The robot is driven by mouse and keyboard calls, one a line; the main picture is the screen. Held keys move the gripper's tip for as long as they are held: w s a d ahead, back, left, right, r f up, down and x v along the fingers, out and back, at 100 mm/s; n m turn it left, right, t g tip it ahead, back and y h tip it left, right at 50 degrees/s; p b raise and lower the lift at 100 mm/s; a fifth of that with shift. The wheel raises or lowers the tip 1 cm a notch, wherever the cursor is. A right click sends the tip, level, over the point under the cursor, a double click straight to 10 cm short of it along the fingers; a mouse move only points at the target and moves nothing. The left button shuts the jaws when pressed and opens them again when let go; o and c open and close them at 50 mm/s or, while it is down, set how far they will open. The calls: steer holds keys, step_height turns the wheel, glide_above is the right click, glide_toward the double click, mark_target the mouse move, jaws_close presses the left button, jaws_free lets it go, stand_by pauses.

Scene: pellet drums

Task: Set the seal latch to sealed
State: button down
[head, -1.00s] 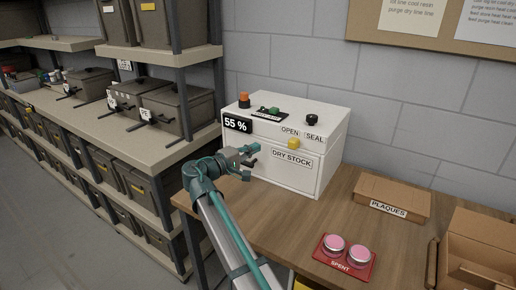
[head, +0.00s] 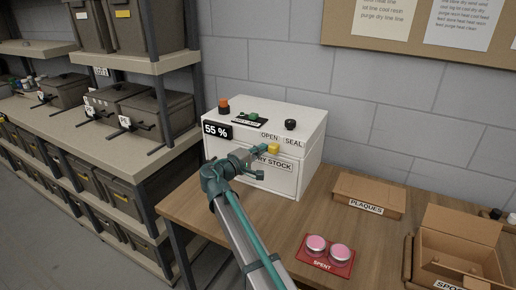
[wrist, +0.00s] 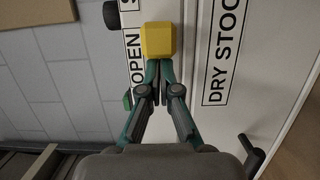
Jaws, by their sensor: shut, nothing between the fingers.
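The seal latch is a yellow knob (head: 273,148) on the front of the white DRY STOCK box (head: 312,160). It sits beneath the OPEN label (head: 270,136), left of the SEAL label (head: 293,142). My gripper (head: 264,153) is at the box front, just left of the knob. In the wrist view, the yellow knob (wrist: 157,42) is right at the tips of my shut gripper (wrist: 159,68), on its OPEN side. The fingers are beside it, not around it; I cannot tell whether they touch. The OPEN label (wrist: 137,75) shows there, and the SEAL label is cut off.
The box top carries an orange button (head: 224,105), a green switch (head: 251,115) and a black knob (head: 290,124). A PLAQUES box (head: 368,193), a red SPENT tray (head: 326,264) and an open carton (head: 460,240) stand on the wooden bench. Shelves with grey bins are at left.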

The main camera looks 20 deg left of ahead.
steer(key=d+b, duration=0.1)
steer(key=d, duration=0.1)
steer(key=d+b, duration=0.2)
steer(key=d, duration=0.1)
steer(key=shift+s+d, duration=0.2)
steer(key=shift+d, duration=0.15)
steer(key=shift+a, duration=0.1)
steer(key=shift+w+a, duration=0.1)
steer(key=shift+a, duration=0.3)
steer(key=b, duration=0.4)
glide_toward(275, 152)
steer(key=a, duration=0.3)
steer(key=shift+s+a, duration=0.25)
steer(key=shift+a, duration=0.15)
steer(key=shift+a+f, duration=0.1)
